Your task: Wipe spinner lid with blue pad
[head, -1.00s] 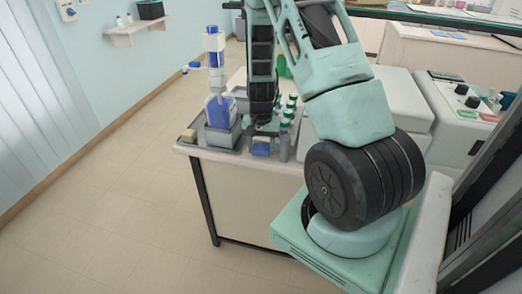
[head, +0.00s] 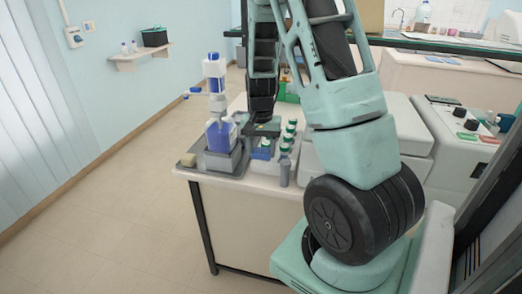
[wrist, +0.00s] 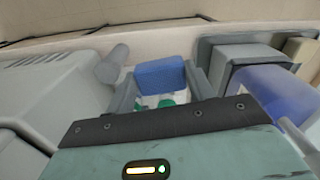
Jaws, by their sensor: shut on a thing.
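A blue pad (wrist: 160,75) is held between the two fingers of my gripper (wrist: 162,88) in the wrist view. In the head view a blue patch that looks like the pad (head: 261,152) is under my gripper (head: 263,136), above the near left part of the bench, partly hidden by the arm and bottles. Light grey machines stand to the right: a boxy one (head: 405,118) and one with knobs (head: 462,135). I cannot tell which carries the spinner lid. A pale machine (wrist: 45,100) also fills the left of the wrist view.
A blue-filled dispenser bottle (head: 221,133) stands in a grey tray (head: 212,163) left of my gripper. Several green-capped bottles (head: 288,140) and a grey cylinder (head: 284,172) stand close to its right. A tan block (head: 188,159) lies at the tray's left. The floor left of the bench is clear.

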